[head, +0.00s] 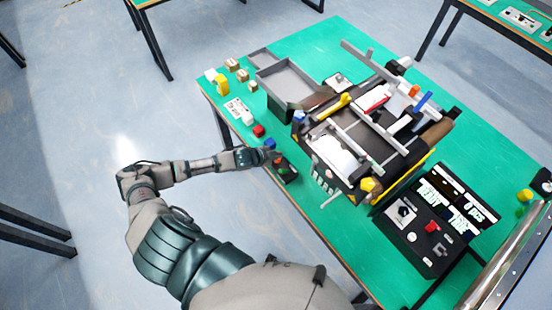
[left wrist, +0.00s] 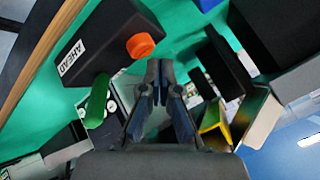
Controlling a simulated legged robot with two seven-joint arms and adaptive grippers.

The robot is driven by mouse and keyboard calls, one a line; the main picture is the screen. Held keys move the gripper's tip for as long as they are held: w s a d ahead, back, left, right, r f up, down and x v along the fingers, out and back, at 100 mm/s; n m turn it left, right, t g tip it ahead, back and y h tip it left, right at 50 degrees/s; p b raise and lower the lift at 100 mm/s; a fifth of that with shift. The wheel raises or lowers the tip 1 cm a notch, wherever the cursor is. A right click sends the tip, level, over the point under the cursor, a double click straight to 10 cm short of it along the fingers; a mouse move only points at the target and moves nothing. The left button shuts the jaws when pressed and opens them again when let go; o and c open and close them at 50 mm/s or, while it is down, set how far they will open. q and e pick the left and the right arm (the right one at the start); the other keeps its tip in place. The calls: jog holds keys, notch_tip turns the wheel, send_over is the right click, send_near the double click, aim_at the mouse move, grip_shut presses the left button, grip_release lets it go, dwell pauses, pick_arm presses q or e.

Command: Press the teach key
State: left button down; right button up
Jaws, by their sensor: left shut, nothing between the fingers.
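My left gripper (head: 271,157) is at the left edge of the green table, beside a small black box (head: 288,174) with a red-orange button. In the left wrist view the gripper (left wrist: 160,68) is shut and empty. Its fingertips are close to the orange button (left wrist: 140,46) on the black box, which carries a white "AHEAD" label (left wrist: 72,50). I cannot tell whether they touch. A green, elongated part (left wrist: 97,101) lies left of the fingers. I can read no "teach" label, so I cannot tell which key it is. My right gripper is out of view.
A mini conveyor machine (head: 365,125) stands close right of the gripper.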

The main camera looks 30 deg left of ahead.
pick_arm(q)
jog(key=shift+d, duration=0.5)
jog(key=shift+d+f, duration=0.1)
jog(key=shift+f, duration=0.05)
jog(key=shift+a+f, duration=0.1)
jog(key=shift+a, duration=0.45)
jog(key=shift+a+f, duration=0.1)
jog(key=shift+f, duration=0.1)
jog(key=shift+d, duration=0.45)
jog(key=shift+f, duration=0.15)
jog(key=shift+s+a+f, duration=0.1)
jog(key=shift+a+f, duration=0.1)
jog(key=shift+a, duration=0.1)
jog(key=shift+d+r+p, duration=0.2)
jog(key=shift+r+p, duration=0.4)
jog(key=shift+p, duration=0.2)
jog(key=shift+r+p, duration=0.35)
jog(key=shift+p, duration=0.05)
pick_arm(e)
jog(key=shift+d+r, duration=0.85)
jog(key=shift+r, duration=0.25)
